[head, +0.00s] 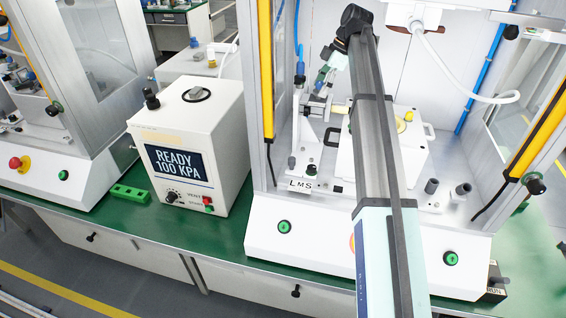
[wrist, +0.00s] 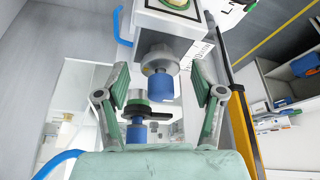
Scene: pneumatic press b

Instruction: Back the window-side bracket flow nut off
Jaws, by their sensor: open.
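In the wrist view my gripper (wrist: 159,72) is open, with one pale green finger on each side. A silver round fitting with a blue end (wrist: 160,86) lies between the fingertips, with a gap to each finger. A second blue knob (wrist: 137,133), with a green ring and a dark lever-like plate, shows lower, nearer the palm. I cannot tell which of the two is the window-side bracket flow nut. In the head view my gripper (head: 325,75) is small, beside the upright bracket (head: 300,108) inside the press; the nut is not clear there.
A white block (head: 405,140) with a yellow top part stands behind my arm in the press. A yellow-edged frame post (head: 266,70) rises left of the bracket. A blue hose (wrist: 115,25) runs left of the fittings. A READY box (head: 190,150) stands outside, left.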

